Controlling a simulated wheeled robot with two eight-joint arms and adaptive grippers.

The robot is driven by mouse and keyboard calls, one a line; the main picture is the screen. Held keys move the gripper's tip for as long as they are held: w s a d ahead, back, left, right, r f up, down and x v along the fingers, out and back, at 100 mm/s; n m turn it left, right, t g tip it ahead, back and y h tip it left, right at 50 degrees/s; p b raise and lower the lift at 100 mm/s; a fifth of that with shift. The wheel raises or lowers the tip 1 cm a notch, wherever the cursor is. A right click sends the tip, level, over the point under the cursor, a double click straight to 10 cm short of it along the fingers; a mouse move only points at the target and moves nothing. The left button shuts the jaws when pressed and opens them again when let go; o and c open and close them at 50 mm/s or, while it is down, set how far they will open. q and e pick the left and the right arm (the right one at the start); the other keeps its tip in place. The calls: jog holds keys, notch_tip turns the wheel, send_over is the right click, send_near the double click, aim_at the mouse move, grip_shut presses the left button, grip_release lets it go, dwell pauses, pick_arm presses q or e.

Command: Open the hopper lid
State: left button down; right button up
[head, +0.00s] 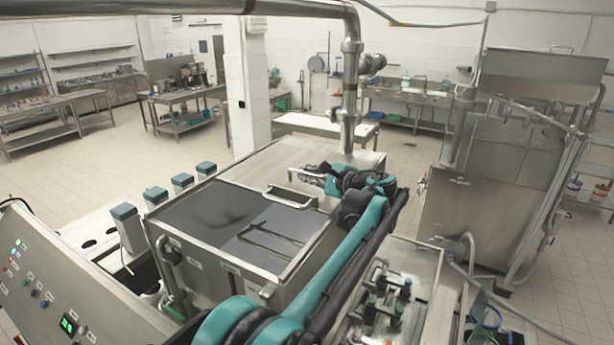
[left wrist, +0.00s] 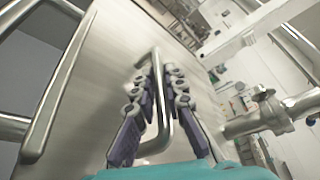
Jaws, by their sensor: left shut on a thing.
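The hopper (head: 205,262) is a steel box in the middle of the head view. A flat steel lid plate (head: 262,160) covers the far part of its top. Dark flat areas (head: 200,215) fill the nearer part; I cannot tell whether they are an opening or a surface. My left gripper (head: 318,174) is over the plate's right side. In the left wrist view, a bent steel bar handle (left wrist: 158,85) stands on a steel plate between the fingers, and the gripper is shut on it. My right gripper is not in view.
A steel bracket (head: 290,196) sits at the plate's near edge. A vertical pipe (head: 350,90) rises behind the hopper. A control panel (head: 45,290) is at lower left, teal-topped posts (head: 125,213) stand left, and a large steel machine (head: 495,190) stands right.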

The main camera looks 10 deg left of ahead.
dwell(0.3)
pick_arm(q)
jog(key=c, duration=1.6)
grip_release()
jog(key=shift+o, duration=0.2)
jog(key=v, duration=1.2)
jog(key=shift+f, duration=0.1)
